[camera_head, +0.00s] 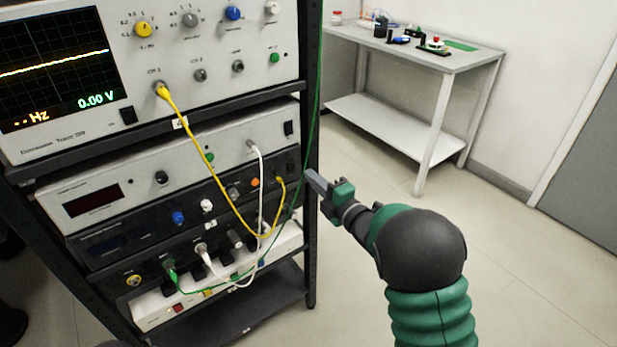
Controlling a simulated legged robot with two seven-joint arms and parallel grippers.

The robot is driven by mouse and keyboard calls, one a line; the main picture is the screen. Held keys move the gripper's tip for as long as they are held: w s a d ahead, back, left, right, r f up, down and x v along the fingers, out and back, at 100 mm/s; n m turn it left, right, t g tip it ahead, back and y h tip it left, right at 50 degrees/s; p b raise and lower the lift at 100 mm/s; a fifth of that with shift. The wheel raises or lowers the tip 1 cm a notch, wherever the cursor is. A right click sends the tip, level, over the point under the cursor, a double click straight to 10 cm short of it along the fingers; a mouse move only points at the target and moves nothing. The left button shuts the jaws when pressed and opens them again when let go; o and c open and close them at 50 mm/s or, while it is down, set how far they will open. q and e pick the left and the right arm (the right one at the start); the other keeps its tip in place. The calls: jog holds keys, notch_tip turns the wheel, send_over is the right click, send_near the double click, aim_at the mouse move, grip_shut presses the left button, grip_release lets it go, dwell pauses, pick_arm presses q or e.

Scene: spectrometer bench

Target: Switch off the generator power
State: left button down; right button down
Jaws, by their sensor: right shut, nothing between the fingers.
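A rack (312,60) on the left holds several stacked instruments. A white unit (120,165) with a dark reddish display has a black rocker switch (289,128) near its right end. Below it is a black unit (130,232) with a dark screen, several knobs and cable sockets. The label that would tell which is the generator is too small to read. My right gripper (316,182) is shut and empty, just right of the rack's front post, level with the black unit. I cannot tell whether it touches the post. My left gripper is out of view.
The oscilloscope (60,60) on top shows a flat trace and 0.00 V. Yellow (215,185), white and green cables hang across the instrument fronts. A power strip (160,310) lies low in the rack. A table (450,62) stands behind; the floor at right is clear.

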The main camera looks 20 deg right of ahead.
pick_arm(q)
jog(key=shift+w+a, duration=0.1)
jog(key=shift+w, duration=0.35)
pick_arm(e)
jog(key=v, duration=0.7)
jog(key=shift+d+f, duration=0.15)
jog(key=shift+f, duration=0.2)
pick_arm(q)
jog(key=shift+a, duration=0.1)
pick_arm(e)
jog(key=shift+s, duration=0.1)
